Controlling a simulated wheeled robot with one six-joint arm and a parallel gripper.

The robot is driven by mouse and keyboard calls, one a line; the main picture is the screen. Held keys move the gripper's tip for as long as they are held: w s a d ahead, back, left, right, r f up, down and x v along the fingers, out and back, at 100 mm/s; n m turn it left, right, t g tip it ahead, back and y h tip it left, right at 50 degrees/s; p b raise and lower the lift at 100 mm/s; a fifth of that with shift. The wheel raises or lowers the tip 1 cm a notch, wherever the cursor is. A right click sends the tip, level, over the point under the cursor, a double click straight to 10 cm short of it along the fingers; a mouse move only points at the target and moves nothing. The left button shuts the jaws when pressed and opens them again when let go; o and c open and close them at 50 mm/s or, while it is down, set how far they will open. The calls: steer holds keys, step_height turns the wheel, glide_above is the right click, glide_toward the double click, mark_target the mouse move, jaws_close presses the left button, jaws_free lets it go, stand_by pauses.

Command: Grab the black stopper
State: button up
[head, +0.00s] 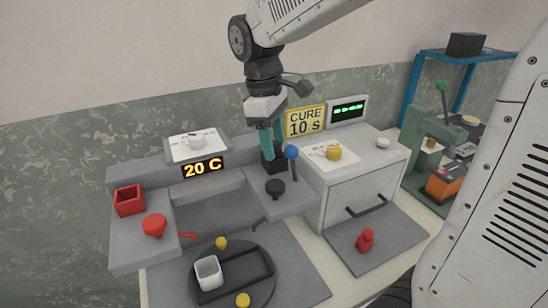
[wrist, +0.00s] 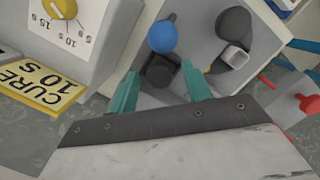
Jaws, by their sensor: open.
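The box is partly hidden there. I see no contact between the fingers and the stopper.
A blue-balled lever (head: 291,152) stands close to the right of the stopper; its ball also shows in the wrist view (wrist: 162,37). The oven (head: 365,190) is to the right. A dark round plate (head: 262,285) with a white cup (head: 208,272) is at the front left.

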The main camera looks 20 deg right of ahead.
steer(key=shift+c, duration=0.3)
steer(key=c, duration=0.9)
steer(key=shift+c, duration=0.2)
